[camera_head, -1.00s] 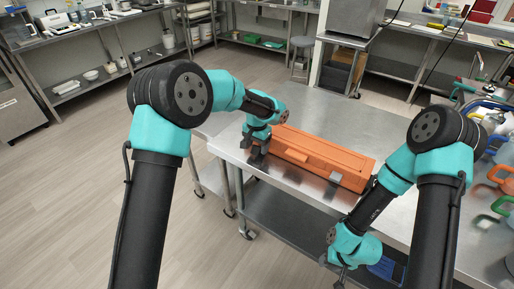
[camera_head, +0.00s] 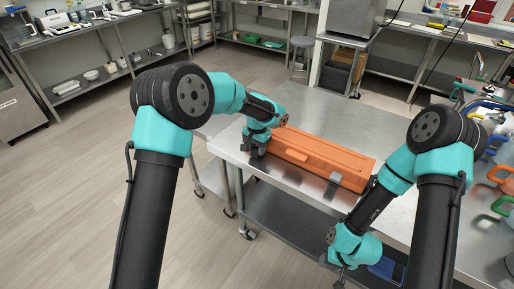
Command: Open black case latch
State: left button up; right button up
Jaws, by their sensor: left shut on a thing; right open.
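A long orange case (camera_head: 325,158) lies closed on the metal table. An orange handle (camera_head: 299,156) is on its front side. A grey-black latch (camera_head: 335,178) shows on the front near the right end. My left gripper (camera_head: 252,151) is at the left end of the case's front, pointing down, and is shut on what seems to be the case's left latch. The gripper hides that latch, so its position cannot be told. My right gripper (camera_head: 342,270) is open and empty, low in front of the table edge, away from the case.
The metal table (camera_head: 330,112) is bare behind the case. Bottles and jugs, including an orange-handled one (camera_head: 499,173), crowd the table's right side. A lower shelf (camera_head: 285,213) lies under the table. A stool (camera_head: 300,55) stands behind on the floor.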

pick_arm(q)
jog(key=shift+s+a+f+t+h, duration=0.15)
jog(key=shift+f+t+h, duration=0.15)
jog(key=shift+t, duration=0.3)
jog(key=shift+s+a+f+t+h, duration=0.15)
jog(key=shift+t+h, duration=0.25)
jog(key=shift+t, duration=0.2)
jog(key=shift+s+d+f+t, duration=0.1)
jog(key=shift+f+t, duration=0.1)
jog(key=shift+t, duration=0.1)
jog(key=o, duration=0.9)
jog(key=shift+r, duration=0.1)
jog(key=shift+r, duration=0.1)
jog(key=v, duration=1.7)
jog(key=shift+a, duration=0.25)
